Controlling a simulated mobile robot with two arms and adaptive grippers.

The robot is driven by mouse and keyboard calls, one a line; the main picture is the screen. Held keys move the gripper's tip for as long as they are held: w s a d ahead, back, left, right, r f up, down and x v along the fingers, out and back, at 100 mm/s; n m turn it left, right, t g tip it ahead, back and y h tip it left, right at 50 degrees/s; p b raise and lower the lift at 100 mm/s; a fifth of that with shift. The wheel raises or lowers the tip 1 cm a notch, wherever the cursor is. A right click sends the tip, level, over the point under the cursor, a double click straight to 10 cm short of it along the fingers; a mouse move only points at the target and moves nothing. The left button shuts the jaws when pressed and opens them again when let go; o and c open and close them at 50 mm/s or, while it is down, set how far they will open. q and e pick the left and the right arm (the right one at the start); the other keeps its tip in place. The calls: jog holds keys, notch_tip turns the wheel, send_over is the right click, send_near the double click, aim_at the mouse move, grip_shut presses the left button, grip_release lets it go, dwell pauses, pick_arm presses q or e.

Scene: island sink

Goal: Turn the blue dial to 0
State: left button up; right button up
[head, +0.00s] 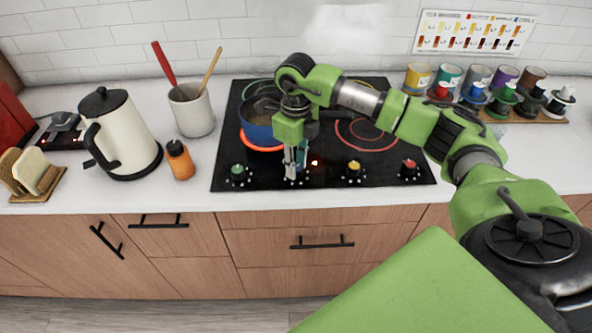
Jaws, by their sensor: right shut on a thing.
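The black cooktop (330,187) has a row of dials along its front edge. The blue dial is second from the left and is mostly hidden behind my fingertips. My right gripper (291,174) points down and is shut on the blue dial. I cannot read the dial's setting. A green dial (238,174) is to its left, and a yellow dial (354,170) and a red dial (409,168) are to its right. A blue pot (259,130) stands behind the gripper on a burner glowing orange-red. My left gripper is out of view.
A small orange-brown bottle (180,161), a cream kettle (124,135) and a utensil crock (193,112) stand left of the cooktop. Bread slices in a rack (47,190) are at far left. Several colored tins (417,77) stand at back right.

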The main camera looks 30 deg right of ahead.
jog(key=n+b, duration=0.2)
jog(key=n, duration=0.1)
jog(key=shift+f+n, duration=0.1)
jog(key=shift+n, duration=0.2)
jog(key=shift+n+b, duration=1.25)
jog(key=shift+n, duration=0.55)
jog(key=shift+r, duration=0.2)
jog(key=o, duration=1.1)
notch_tip(320, 180, up, 12)
jog(key=shift+f, duration=0.1)
